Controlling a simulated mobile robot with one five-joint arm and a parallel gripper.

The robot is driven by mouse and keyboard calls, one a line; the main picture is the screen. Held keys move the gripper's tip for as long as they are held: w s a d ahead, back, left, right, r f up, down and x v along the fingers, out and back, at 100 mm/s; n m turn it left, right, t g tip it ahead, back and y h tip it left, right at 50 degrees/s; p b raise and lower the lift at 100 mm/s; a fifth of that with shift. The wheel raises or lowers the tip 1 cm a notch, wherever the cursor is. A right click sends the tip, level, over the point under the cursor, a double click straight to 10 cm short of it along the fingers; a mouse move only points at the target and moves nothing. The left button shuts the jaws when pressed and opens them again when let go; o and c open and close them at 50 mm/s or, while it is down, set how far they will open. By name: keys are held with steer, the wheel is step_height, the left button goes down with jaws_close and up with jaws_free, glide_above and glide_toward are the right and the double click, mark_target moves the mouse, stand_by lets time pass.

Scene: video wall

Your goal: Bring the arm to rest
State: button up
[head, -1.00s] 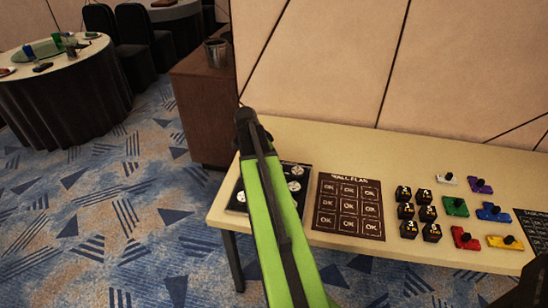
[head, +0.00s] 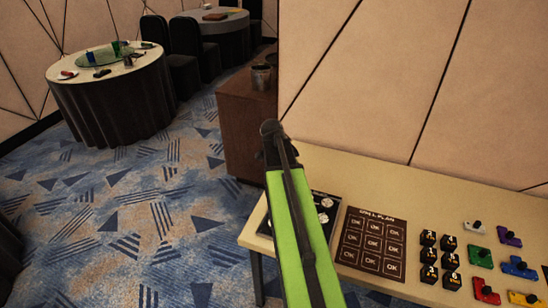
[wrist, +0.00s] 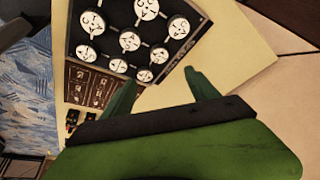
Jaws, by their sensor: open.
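My green arm (head: 297,235) reaches up across the head view, over the left end of the pale table. Its far end hides the fingers in that view. In the wrist view my gripper (wrist: 160,85) shows two green fingers spread apart with nothing between them. Below and beyond the fingers is a black board (wrist: 128,62) with several white round face discs. The fingers look apart from the board, above the pale tabletop.
On the table (head: 345,172) are a dark plan sheet (head: 370,242) marked OK, several black cubes (head: 439,258) and coloured knobbed blocks (head: 480,256). A wooden cabinet (head: 245,130) with a metal bucket (head: 261,77) stands behind left. A round table (head: 110,70) is farther off; carpet is open.

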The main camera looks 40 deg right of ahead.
steer(key=w+a+n+t, duration=0.1)
steer(key=w+a+n, duration=0.15)
steer(key=a, duration=0.85)
steer(key=w+a+n, duration=0.2)
steer(key=w+a, duration=0.2)
steer(key=a, duration=0.7)
steer(key=s+a+f+n+y, duration=0.1)
steer(key=s+a+n+y, duration=0.1)
steer(key=a+n, duration=0.6)
steer(key=s+a+n+y, duration=0.2)
steer(key=s+a+n, duration=0.2)
steer(key=a+n, duration=0.4)
steer(key=shift+a+f, duration=0.4)
steer(key=shift+a, duration=0.15)
